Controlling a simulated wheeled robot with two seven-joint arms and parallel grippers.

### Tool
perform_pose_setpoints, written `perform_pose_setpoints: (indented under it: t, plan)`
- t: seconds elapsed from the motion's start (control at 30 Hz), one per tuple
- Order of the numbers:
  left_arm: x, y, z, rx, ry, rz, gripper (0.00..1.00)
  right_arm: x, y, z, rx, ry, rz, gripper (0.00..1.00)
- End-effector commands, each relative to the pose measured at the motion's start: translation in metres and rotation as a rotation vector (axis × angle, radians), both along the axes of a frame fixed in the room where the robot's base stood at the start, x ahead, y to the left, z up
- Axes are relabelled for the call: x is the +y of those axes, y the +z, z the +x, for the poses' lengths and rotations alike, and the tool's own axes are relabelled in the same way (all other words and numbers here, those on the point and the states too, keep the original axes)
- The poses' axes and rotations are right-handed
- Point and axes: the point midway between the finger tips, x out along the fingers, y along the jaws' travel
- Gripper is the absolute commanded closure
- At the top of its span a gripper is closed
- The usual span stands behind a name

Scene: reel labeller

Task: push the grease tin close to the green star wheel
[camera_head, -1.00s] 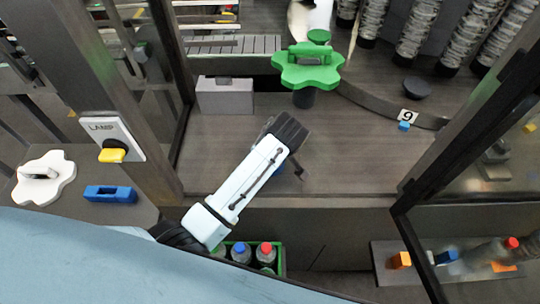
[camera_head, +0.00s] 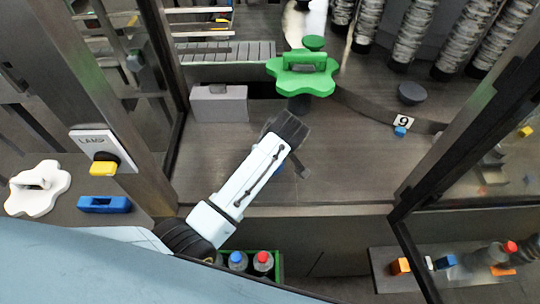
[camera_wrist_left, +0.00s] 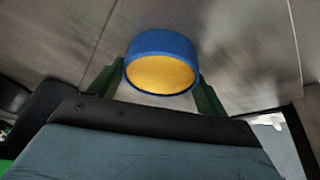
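The grease tin (camera_wrist_left: 160,72), blue with a yellow-orange face, shows in the left wrist view between the two dark green fingers of my left gripper (camera_wrist_left: 160,82). The fingers stand wide apart, one at each side of it; whether they touch it is unclear. In the head view my gripper and forearm hide most of the tin; only a small blue patch shows beside the wrist. My left gripper (camera_head: 292,168) points down at the grey deck, in front of the green star wheel (camera_head: 303,75). A gap of bare deck separates them. My right gripper is out of view.
A grey block (camera_head: 219,104) stands left of the wheel, and a number 9 tag (camera_head: 403,122) with a small blue piece (camera_head: 400,132) lies to the right. Dark frame posts flank the deck. Bare deck (camera_head: 345,165) lies right of my gripper.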

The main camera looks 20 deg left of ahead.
Motion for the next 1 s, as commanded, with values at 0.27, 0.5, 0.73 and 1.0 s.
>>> perform_pose_setpoints:
  t: [0.27,0.5,0.73,1.0]
  plan:
    - [0.0,0.0,0.0,-0.001,0.0,0.001,0.0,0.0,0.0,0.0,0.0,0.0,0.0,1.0]
    - [-0.002,0.005,-0.001,-0.001,0.0,0.0,0.0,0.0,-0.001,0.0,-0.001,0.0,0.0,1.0]
    - [-0.014,0.042,-0.012,-0.005,-0.001,-0.004,0.0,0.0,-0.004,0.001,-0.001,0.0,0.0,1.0]
    - [-0.029,0.097,-0.028,-0.004,-0.001,-0.003,0.0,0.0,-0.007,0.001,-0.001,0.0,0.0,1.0]
